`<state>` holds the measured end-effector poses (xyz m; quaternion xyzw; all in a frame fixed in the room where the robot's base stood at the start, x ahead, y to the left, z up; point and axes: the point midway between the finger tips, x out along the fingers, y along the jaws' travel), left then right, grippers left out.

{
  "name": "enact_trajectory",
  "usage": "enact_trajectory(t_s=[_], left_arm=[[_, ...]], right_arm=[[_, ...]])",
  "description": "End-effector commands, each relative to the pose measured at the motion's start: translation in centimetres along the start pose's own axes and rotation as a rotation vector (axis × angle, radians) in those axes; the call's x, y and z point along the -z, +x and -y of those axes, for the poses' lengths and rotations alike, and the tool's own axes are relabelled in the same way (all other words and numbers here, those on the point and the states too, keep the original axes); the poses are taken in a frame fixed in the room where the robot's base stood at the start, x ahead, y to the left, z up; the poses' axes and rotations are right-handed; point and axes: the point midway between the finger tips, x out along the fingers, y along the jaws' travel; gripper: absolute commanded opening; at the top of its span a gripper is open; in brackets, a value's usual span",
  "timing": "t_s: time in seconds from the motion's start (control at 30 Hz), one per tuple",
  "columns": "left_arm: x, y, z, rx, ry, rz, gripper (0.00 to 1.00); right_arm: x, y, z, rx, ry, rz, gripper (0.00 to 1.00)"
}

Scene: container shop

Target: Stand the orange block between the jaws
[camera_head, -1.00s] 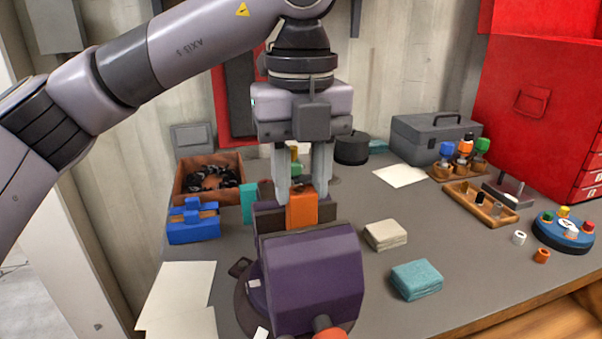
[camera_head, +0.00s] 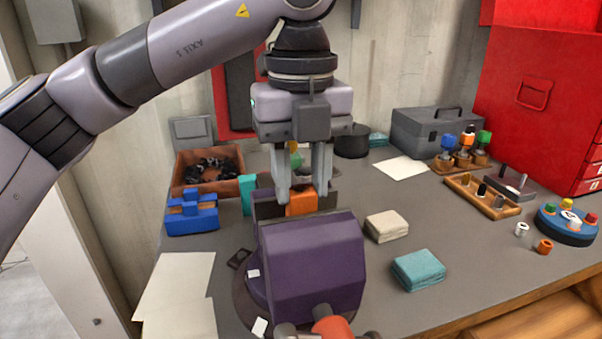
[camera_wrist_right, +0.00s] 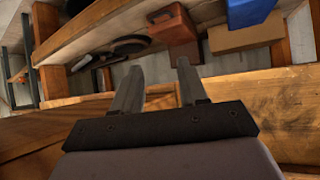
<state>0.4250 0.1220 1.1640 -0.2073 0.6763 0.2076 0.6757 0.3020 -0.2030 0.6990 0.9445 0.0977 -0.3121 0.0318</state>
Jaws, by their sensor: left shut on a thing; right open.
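The purple vise (camera_head: 310,265) stands on the bench with its jaws (camera_head: 266,206) at the back. The orange block (camera_head: 301,205) is upright at the jaws, its lower part hidden by the vise's purple front body. My left gripper (camera_head: 302,190) points straight down and is shut on the orange block, a finger on either side. Whether the block touches the vise's bottom cannot be seen. My right gripper (camera_wrist_right: 157,82) shows in the right wrist view, open and empty, away from the vise.
A blue clamp-like piece (camera_head: 192,213) and a brown bin (camera_head: 207,168) stand left of the vise. A beige stack (camera_head: 386,226) and a teal stack (camera_head: 419,270) lie right of it. Paper sheets (camera_head: 178,285) lie at front left. Shelves with boxes (camera_wrist_right: 172,32) show in the right wrist view.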

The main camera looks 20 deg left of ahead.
Motion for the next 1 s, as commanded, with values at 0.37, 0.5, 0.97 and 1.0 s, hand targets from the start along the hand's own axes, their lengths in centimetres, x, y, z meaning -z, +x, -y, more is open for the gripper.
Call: enact_trajectory(t_s=[0.37,0.5,0.97,1.0], left_arm=[[0.0,0.0,0.0,0.002,0.0,0.001,0.59],[0.0,0.0,0.0,0.002,0.0,0.001,0.66],[0.0,-2.2,0.0,0.001,0.0,0.001,0.66],[0.0,-2.7,0.0,0.001,0.0,0.001,0.66]], right_arm=[[0.0,0.0,0.0,0.0,0.0,0.0,0.43],[0.0,0.0,0.0,0.0,0.0,0.0,0.43],[1.4,-1.1,0.0,0.0,0.0,0.0,0.43],[1.7,-1.2,0.0,0.0,0.0,0.0,0.43]])
